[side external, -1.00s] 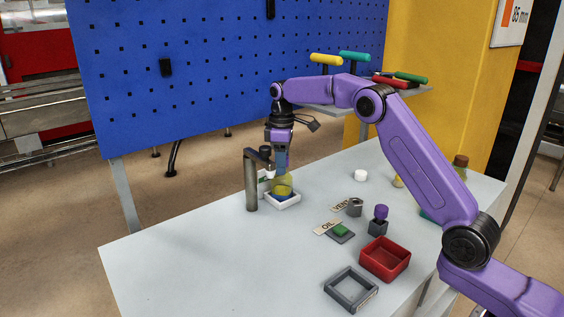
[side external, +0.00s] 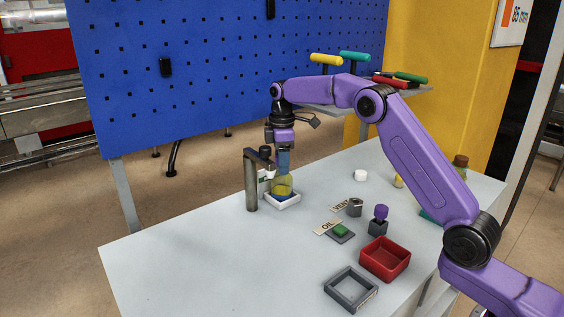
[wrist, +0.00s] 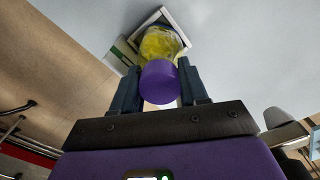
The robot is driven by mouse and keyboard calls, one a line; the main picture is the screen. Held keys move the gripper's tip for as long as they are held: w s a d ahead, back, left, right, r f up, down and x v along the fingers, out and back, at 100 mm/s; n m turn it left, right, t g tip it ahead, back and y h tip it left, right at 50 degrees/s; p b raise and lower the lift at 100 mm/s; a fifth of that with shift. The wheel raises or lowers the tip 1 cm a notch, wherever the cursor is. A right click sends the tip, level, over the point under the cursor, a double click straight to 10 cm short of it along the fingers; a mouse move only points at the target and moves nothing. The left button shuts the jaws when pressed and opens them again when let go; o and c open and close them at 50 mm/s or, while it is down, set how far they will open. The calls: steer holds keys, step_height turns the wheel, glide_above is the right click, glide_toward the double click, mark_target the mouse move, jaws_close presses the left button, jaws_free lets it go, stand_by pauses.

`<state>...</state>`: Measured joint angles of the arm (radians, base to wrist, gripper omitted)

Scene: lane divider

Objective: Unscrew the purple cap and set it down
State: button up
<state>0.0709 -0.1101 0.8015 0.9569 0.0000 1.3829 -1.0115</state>
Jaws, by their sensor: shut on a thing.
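The purple cap (wrist: 158,84) sits between the two fingers of my gripper (wrist: 160,76) in the wrist view, and the gripper is shut on it. A clear jar with yellow contents (wrist: 160,44) is directly beyond the cap, in line with it. I cannot tell whether they are still threaded together. In the side external view, the jar (side external: 282,187) stands upright in a shallow white tray (side external: 286,204). My gripper (side external: 283,166) points down over it, and its fingers hide the cap there.
A dark post fixture (side external: 250,182) stands close left of the jar. To the right are a purple-topped knob on a grey block (side external: 378,227), a red bin (side external: 384,262), a grey square frame (side external: 351,289) and a green button (side external: 340,231). The table's front left is clear.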

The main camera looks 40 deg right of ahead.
steer(key=o, duration=0.7)
steer(key=shift+c, duration=0.2)
steer(key=shift+m, duration=0.9)
steer(key=shift+m, duration=0.8)
steer(key=shift+m, duration=0.9)
